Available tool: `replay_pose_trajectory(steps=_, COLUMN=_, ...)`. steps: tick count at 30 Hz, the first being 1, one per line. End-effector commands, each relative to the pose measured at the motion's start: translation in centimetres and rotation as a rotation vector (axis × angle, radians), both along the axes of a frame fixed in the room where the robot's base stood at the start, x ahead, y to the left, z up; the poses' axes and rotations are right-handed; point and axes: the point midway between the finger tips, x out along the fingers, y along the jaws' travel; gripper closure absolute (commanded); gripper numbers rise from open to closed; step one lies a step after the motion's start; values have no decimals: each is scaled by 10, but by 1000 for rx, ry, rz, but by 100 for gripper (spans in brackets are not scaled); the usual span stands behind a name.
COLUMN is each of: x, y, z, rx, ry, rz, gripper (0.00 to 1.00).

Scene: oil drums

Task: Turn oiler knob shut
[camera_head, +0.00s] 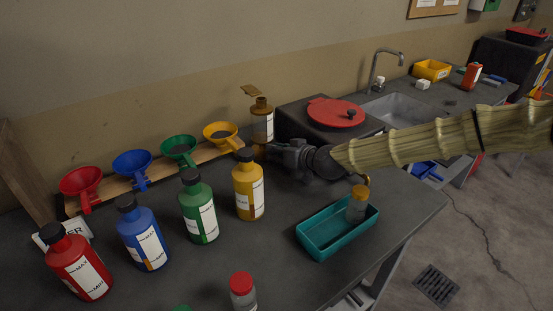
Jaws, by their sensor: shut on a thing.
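The oiler (262,124) appears to be the upright brown vessel with a pale label beside the dark box at the back of the bench. The knob itself is hidden by the fingers and too small to make out. The vessel stands upright.
The yellow bottle (248,190) stands close in front of my gripper, with green (199,211), blue (143,238) and red (78,267) bottles to the left. Coloured funnels line a wooden rack (110,194) behind. A teal tray (322,247) holds a jar (357,207).

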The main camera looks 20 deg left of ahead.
Motion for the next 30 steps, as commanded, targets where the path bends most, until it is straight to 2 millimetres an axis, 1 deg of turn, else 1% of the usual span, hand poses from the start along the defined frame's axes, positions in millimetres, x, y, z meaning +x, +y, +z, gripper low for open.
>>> replay_pose_trajectory(steps=1, x=2, y=-1, z=-4, rx=20, ry=22, rz=-2, gripper=100)
replay_pose_trajectory(steps=9, x=2, y=-2, z=-1, rx=83, ry=105, rz=-1, gripper=100)
replay_pose_trajectory(steps=19, x=2, y=-2, z=0, rx=87, ry=111, rz=-1, gripper=100)
replay_pose_trajectory(steps=20, x=2, y=-2, z=0, rx=87, ry=111, rz=-2, gripper=81)
replay_pose_trajectory(steps=21, x=2, y=-2, z=0, rx=87, ry=111, rz=-1, gripper=73)
replay_pose_trajectory(steps=23, x=2, y=-2, z=0, rx=87, ry=111, rz=-1, gripper=62)
replay_pose_trajectory(steps=24, x=2, y=-2, z=0, rx=87, ry=111, rz=-1, gripper=60)
replay_pose_trajectory(steps=30, x=1, y=-1, z=0, rx=87, ry=111, rz=0, gripper=60)
